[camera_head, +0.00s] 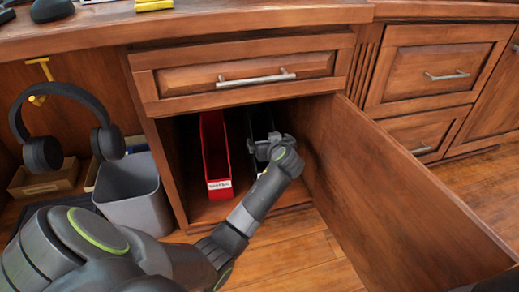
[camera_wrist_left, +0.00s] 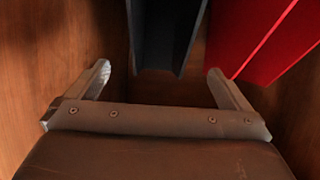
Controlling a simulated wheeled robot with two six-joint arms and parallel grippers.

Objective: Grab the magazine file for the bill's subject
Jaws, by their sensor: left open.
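A red magazine file (camera_head: 215,150) stands upright in the open cabinet, with a white label low on its front that seems to read "WATER". A black file (camera_head: 262,122) stands to its right, its front mostly hidden by my left gripper (camera_head: 264,148). In the left wrist view the black file (camera_wrist_left: 165,35) lies ahead, between the lines of the two open fingers, and the red file (camera_wrist_left: 262,35) is at the right. My left gripper (camera_wrist_left: 158,78) is open and empty, its tips just short of the black file. No bill is recognizable.
The cabinet door (camera_head: 400,190) stands open at the right, close beside my left arm. A drawer (camera_head: 240,78) is shut above the opening. A grey bin (camera_head: 140,195) and hanging headphones (camera_head: 62,115) are at the left. The cabinet's side walls are close.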

